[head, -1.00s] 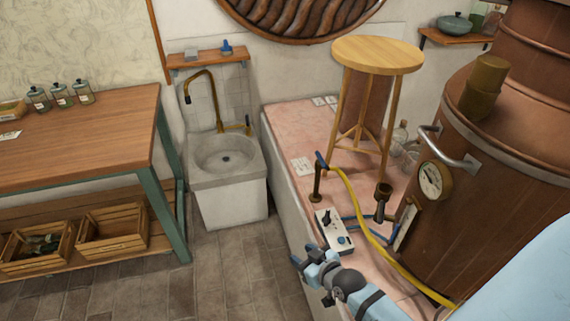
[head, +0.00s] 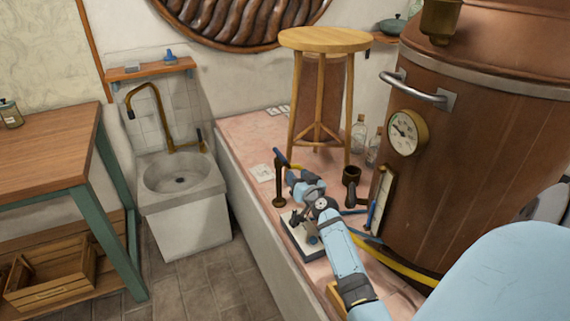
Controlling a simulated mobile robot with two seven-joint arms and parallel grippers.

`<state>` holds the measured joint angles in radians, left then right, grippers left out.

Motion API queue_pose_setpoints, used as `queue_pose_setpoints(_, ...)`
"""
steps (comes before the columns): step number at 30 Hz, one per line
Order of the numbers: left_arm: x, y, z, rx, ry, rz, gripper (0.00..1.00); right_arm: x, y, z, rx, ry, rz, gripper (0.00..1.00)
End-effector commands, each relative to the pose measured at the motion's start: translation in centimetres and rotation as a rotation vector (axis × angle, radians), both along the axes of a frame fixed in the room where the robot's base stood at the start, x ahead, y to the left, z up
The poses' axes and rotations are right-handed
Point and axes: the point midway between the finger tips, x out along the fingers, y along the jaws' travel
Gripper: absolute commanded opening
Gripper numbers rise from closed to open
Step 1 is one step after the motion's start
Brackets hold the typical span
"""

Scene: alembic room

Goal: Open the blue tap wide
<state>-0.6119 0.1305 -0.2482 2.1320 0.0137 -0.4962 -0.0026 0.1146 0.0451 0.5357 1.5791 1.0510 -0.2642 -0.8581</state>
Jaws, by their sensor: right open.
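The blue tap (head: 281,158) is a blue lever on top of a short brass standpipe (head: 279,188) on the pink-tiled ledge. The lever slants, its upper end to the left. My right gripper (head: 297,181) is open, just right of the standpipe and a little below the lever in the picture. I cannot tell whether it touches the tap. It hides the start of the yellow hose (head: 405,270). My left gripper is not in view.
A dark brass outlet (head: 351,182) and the copper still (head: 455,150) stand to the right. A wooden stool (head: 325,40) stands behind the tap. A stone sink (head: 182,205) is at left.

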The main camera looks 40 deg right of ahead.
Motion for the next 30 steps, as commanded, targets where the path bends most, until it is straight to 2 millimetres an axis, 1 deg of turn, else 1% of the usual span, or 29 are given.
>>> queue_pose_setpoints(1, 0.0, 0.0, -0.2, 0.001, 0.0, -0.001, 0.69, 1.3, -0.4, 0.1, 0.002, -0.004, 0.0, 0.45)
queue_pose_setpoints(6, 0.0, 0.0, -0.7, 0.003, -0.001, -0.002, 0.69, 4.7, -1.5, 0.0, 0.001, -0.002, 0.0, 0.45)
queue_pose_setpoints(12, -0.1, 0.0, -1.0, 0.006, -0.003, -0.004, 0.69, 7.6, -2.4, -0.1, 0.001, 0.0, 0.0, 0.45)
queue_pose_setpoints(18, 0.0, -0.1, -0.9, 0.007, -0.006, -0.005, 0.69, 8.9, -2.8, 0.0, -0.001, 0.001, 0.001, 0.45)
queue_pose_setpoints(26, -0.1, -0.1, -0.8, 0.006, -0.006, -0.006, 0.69, 9.0, -2.8, 0.0, -0.002, 0.001, 0.001, 0.45)
queue_pose_setpoints(27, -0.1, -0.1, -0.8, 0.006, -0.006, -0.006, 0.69, 9.0, -2.8, 0.0, -0.002, 0.001, 0.001, 0.41)
queue_pose_setpoints(28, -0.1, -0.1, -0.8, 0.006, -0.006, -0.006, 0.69, 9.0, -2.8, 0.0, -0.001, 0.001, 0.001, 0.34)
queue_pose_setpoints(29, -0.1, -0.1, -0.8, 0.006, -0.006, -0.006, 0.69, 9.0, -2.8, 0.0, -0.001, 0.001, 0.001, 0.27)
queue_pose_setpoints(30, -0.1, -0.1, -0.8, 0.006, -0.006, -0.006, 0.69, 9.0, -2.8, 0.0, -0.001, 0.001, 0.001, 0.18)
